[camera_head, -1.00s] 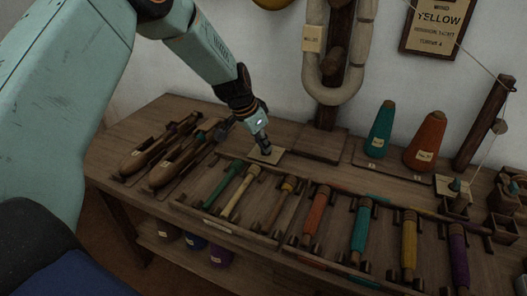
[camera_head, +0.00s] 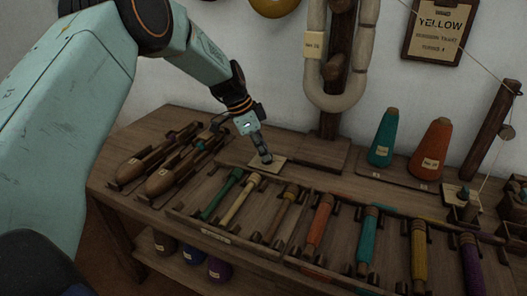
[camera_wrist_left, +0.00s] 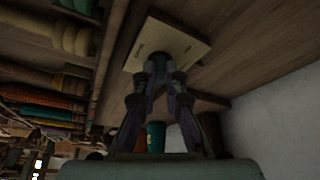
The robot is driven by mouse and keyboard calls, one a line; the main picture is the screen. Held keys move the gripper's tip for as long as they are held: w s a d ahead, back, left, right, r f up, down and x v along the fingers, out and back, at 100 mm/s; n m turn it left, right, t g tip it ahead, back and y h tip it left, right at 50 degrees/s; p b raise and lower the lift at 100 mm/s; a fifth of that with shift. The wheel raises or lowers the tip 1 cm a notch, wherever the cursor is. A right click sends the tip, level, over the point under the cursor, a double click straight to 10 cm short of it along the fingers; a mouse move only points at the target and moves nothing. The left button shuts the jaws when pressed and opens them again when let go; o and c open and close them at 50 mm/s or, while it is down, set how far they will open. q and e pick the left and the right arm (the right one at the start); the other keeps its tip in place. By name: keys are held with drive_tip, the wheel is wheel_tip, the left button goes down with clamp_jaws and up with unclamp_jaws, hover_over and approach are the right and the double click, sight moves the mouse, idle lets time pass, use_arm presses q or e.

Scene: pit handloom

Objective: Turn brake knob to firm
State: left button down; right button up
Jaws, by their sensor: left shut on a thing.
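The brake knob is a small dark knob on a pale square plate (camera_head: 267,164) on the bench, left of the wooden post. The plate also shows at the top of the left wrist view (camera_wrist_left: 140,52), with the dark knob (camera_wrist_left: 175,42) on it. My left gripper (camera_head: 265,156) reaches down to the plate from the upper left and is shut on the knob, its fingertips mostly covering it. In the left wrist view the two fingers (camera_wrist_left: 160,75) close together at the knob. Any marks on the plate are too small to read. My right gripper is not in view.
Two wooden shuttles (camera_head: 165,182) lie left of the plate. A rack with several coloured bobbins (camera_head: 316,226) runs along the front. Teal (camera_head: 383,140) and orange (camera_head: 431,150) cones stand at right. A wooden post (camera_head: 337,80) with a pale skein rises behind.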

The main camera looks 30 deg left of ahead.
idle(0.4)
use_arm(q)
drive_tip(key=c, duration=1.4)
unclamp_jaws()
drive_tip(key=shift+r, duration=0.1)
drive_tip(key=v, duration=1.1)
drive_tip(key=shift+a+r, duration=0.15)
drive_tip(key=shift+r, duration=0.25)
drive_tip(key=shift+s, duration=0.1)
